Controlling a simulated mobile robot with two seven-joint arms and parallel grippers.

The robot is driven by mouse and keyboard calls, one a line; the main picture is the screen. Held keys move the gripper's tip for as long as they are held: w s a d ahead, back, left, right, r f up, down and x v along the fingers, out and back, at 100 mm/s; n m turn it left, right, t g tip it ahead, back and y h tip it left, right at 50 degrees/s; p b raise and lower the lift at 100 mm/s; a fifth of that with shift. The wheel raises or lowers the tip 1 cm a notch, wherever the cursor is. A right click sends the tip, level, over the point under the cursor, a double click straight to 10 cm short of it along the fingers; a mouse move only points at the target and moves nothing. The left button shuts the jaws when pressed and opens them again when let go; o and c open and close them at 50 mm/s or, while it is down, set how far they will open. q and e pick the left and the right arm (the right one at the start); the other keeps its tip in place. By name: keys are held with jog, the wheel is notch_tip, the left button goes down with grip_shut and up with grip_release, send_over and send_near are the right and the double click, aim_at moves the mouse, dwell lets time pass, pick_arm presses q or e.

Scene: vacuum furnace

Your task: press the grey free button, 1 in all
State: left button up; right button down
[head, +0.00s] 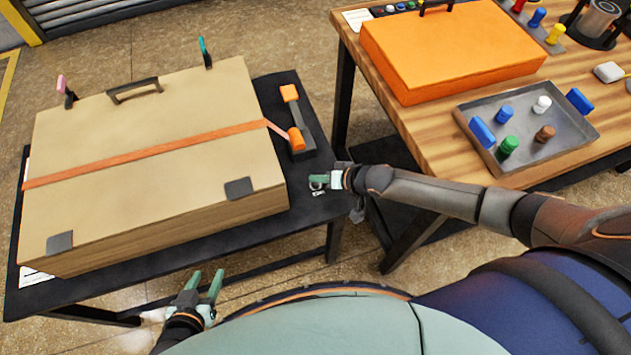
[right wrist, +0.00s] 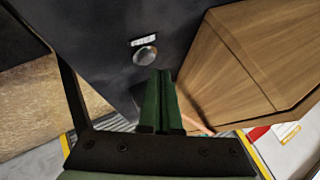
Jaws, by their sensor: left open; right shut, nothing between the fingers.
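The grey free button (right wrist: 145,55) is a round domed knob on the dark table surface, with a small white label (right wrist: 143,41) beside it. In the head view it lies near the right front corner of the black table (head: 270,225), mostly hidden by my right gripper. My right gripper (head: 318,181) is shut and empty, its green fingers over that corner. In the right wrist view its fingertips (right wrist: 163,74) appear just beside the button; I cannot tell whether they touch it. My left gripper (head: 205,280) is open and empty, in front of the black table.
A large tan case (head: 150,110) with an orange strap (head: 130,157) covers most of the black table. An orange-ended lever (head: 292,118) stands between it and my right gripper. The wooden table (head: 440,150) at right holds an orange case (head: 450,50) and a metal tray (head: 575,150).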

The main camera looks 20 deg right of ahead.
jog(key=shift+f, duration=0.1)
jog(key=shift+f+b, duration=0.3)
jog(key=shift+f, duration=0.05)
jog(key=shift+f+b, duration=0.3)
jog(key=shift+f, duration=0.1)
dwell(0.7)
jog(key=shift+r, duration=0.1)
jog(key=shift+r+p, duration=0.7)
jog(key=shift+p, duration=0.15)
notch_tip(320, 180, up, 5)
jog(key=p, duration=0.5)
dwell(0.7)
